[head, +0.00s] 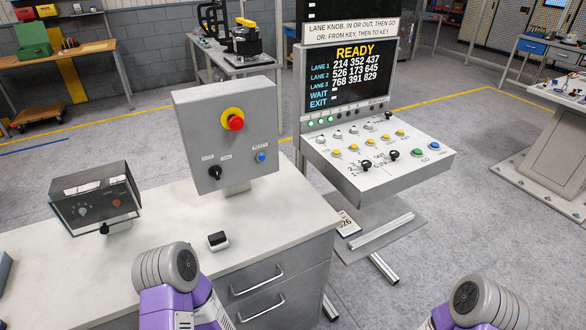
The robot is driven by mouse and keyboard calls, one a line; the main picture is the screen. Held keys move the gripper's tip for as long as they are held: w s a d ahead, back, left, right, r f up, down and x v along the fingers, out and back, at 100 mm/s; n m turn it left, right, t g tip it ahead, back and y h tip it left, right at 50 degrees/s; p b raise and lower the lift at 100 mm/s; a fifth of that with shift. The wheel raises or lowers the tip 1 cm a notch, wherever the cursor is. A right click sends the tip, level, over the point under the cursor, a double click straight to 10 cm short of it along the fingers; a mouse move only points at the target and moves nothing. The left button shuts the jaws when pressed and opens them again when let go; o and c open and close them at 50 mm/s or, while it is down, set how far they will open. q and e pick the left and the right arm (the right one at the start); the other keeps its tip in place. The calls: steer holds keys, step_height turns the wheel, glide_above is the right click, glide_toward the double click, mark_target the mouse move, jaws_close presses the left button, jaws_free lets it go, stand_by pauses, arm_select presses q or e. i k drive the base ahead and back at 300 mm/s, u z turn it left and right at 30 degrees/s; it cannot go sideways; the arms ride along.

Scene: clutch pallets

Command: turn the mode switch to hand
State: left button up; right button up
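The mode switch (215,172) is a small black knob low on the left of the grey control box (190,115). Two small labels sit above it, one to the left and one to the right, too small to read surely. I cannot tell which label the knob points to. A red emergency button (236,123) on a yellow ring and a blue button (261,157) marked RESET are on the same face. My purple and grey arm links show at the bottom left and bottom right, apart from the box. Neither gripper shows.
The box stands on a white-topped cabinet (275,222). A smaller grey box (70,212) with knobs stands at left, and a small black-topped object (217,240) lies in front. A console (420,165) with a READY screen (350,80) stands at right.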

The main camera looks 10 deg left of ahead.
mark_target(215, 171)
steer(key=z, duration=0.85)
steer(key=k, duration=0.45)
steer(key=u, duration=1.4)
